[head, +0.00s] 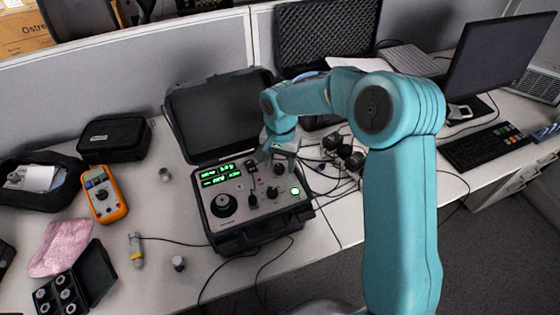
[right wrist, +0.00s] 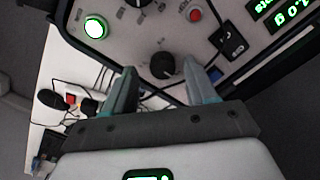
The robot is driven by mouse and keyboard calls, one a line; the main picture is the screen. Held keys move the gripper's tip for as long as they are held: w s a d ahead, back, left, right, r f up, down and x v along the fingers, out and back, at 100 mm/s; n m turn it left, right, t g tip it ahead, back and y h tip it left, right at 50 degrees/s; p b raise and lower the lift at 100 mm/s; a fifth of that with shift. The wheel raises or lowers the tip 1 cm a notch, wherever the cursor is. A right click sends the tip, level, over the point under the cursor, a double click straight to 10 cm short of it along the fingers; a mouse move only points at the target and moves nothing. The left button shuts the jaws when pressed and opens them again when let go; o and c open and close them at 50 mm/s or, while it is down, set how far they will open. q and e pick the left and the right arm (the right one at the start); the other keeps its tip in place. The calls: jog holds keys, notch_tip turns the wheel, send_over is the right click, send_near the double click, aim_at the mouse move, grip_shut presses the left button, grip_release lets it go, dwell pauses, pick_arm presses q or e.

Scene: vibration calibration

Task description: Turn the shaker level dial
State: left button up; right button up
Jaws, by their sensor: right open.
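The shaker unit is an open black case with a grey panel (head: 240,190) on the desk in the head view. A small black dial (right wrist: 162,65) is on the panel near its edge in the right wrist view. My right gripper (right wrist: 160,88) is open, with one finger to each side of this dial in the picture; I cannot tell whether they touch it. In the head view the right gripper (head: 279,158) is over the panel's upper right part and partly hides it. A large black knob (head: 223,204) and a smaller knob (head: 272,192) are also on the panel. My left gripper is not in view.
A lit green button (head: 295,191) and green displays (head: 216,178) are on the panel. A red button (right wrist: 195,15) and black switch (right wrist: 230,40) are near the dial. Cables and plugs (head: 340,155) lie right of the case. An orange multimeter (head: 104,194) lies to the left.

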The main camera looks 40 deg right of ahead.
jog(key=shift+w+a+f, duration=0.15)
jog(key=shift+a+f, duration=0.05)
jog(key=shift+f, duration=0.3)
jog(key=shift+d, duration=0.1)
jog(key=shift+c, duration=1)
jog(key=c, duration=0.9)
jog(key=shift+o, duration=0.2)
